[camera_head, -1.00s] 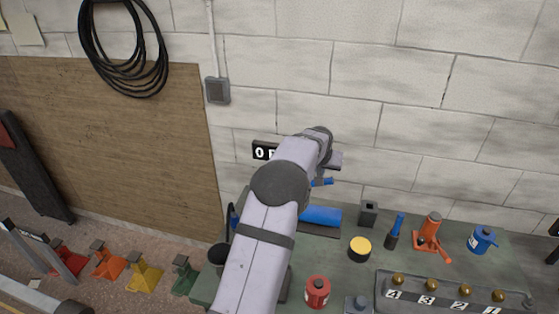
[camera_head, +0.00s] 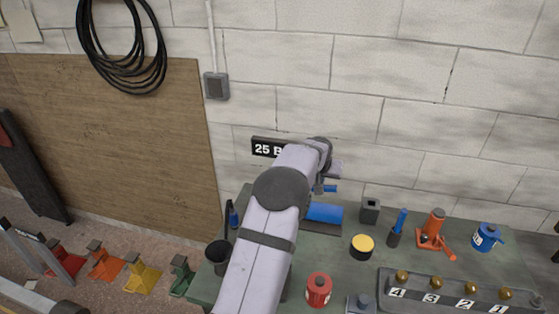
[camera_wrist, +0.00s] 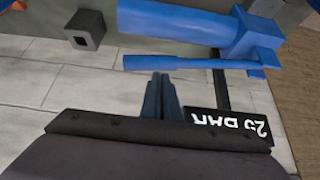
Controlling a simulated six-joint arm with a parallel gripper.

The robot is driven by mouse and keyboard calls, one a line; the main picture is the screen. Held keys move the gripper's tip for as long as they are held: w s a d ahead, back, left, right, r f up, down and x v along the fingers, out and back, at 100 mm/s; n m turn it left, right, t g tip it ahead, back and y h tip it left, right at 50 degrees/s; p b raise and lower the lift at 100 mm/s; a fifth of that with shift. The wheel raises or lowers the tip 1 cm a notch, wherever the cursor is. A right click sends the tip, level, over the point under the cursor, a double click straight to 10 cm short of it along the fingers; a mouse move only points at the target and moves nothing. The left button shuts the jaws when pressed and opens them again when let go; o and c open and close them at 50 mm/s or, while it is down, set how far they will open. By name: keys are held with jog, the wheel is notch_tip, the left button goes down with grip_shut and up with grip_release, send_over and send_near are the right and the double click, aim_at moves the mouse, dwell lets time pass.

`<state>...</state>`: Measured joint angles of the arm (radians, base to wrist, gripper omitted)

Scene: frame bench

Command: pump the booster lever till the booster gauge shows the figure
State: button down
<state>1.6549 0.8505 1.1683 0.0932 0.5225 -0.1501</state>
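The booster is a blue cylinder (camera_head: 324,214) on the green bench, partly behind my arm; it also fills the top of the wrist view (camera_wrist: 180,22). Its thin blue lever (camera_wrist: 190,62) runs level beside the cylinder in the wrist view, and its end shows in the head view (camera_head: 329,188). The black gauge sign (camera_head: 265,148) reads "25 B", the rest hidden by my arm; in the wrist view (camera_wrist: 228,125) it reads 25 BAR upside down. My gripper (camera_wrist: 162,82) has its fingers together, tips right at the lever's edge; I cannot tell whether they touch it.
A yellow-topped can (camera_head: 361,247), a grey square holder (camera_head: 370,210), a blue-handled tool (camera_head: 398,226), an orange jack (camera_head: 435,232) and a blue can (camera_head: 487,236) stand right of the booster. A numbered rack (camera_head: 455,298) and a red can (camera_head: 319,289) are nearer.

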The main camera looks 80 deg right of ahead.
notch_tip(320, 180, down, 4)
jog(key=shift+w+a+r+b, duration=0.1)
jog(key=shift+w+r+b, duration=0.05)
jog(key=shift+b, duration=0.7)
jog(key=shift+r+p, duration=2.2)
jog(key=shift+r, duration=1.05)
